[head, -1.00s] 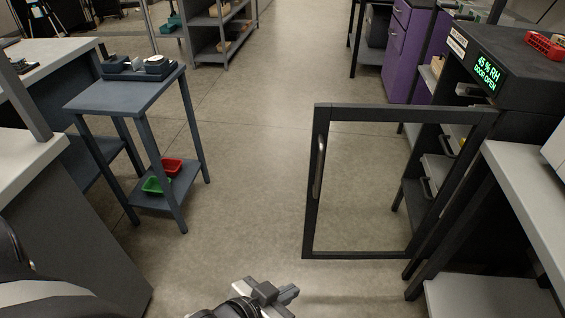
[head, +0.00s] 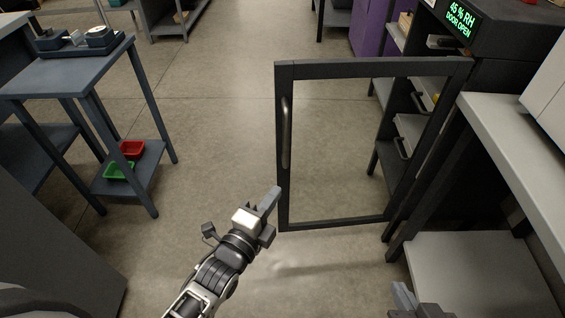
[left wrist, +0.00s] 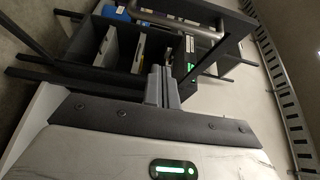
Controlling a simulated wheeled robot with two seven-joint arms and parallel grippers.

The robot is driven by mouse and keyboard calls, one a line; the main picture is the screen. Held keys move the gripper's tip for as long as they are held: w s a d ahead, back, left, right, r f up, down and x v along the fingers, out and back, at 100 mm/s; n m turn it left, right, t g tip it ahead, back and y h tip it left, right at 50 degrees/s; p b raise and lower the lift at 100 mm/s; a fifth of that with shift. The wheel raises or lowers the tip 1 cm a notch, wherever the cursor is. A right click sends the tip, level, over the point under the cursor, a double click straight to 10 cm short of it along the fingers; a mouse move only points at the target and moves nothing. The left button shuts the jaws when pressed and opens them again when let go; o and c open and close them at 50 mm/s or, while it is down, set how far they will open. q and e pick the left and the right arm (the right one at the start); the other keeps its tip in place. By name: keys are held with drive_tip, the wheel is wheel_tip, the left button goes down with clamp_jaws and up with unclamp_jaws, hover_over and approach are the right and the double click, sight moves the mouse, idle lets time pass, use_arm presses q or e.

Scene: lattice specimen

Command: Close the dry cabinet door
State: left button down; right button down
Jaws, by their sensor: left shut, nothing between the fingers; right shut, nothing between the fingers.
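The dry cabinet (head: 505,40) stands at the right, its display reading "45 % RH" and "DOOR OPEN". Its dark-framed clear door (head: 281,190) is swung wide open across the aisle. A vertical metal handle (head: 287,130) is on the door's free left side; the handle also shows in the left wrist view (left wrist: 165,20). My left gripper (head: 272,198) is shut and empty, near the door's lower left corner and below the handle. Its closed fingers (left wrist: 164,87) point toward the door in the left wrist view. My right gripper (head: 402,296) is at the bottom edge, partly cut off, shut and empty.
A light bench (head: 500,120) with a lower shelf (head: 470,265) stands at the right, close to the cabinet. A grey-blue stand (head: 65,75) with a red tray (head: 132,149) and green tray (head: 118,170) is at the left. The floor between is clear.

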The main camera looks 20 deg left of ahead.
sight(283, 162)
use_arm(q)
drive_tip(key=shift+w+a+b, duration=0.15)
drive_tip(key=shift+w, duration=1.6)
drive_tip(key=shift+w+a+b, duration=0.1)
drive_tip(key=shift+w+a, duration=0.05)
drive_tip(key=shift+w, duration=1.65)
drive_tip(key=shift+w+a+b, duration=0.15)
drive_tip(key=shift+w, duration=1.6)
drive_tip(key=shift+f, duration=0.1)
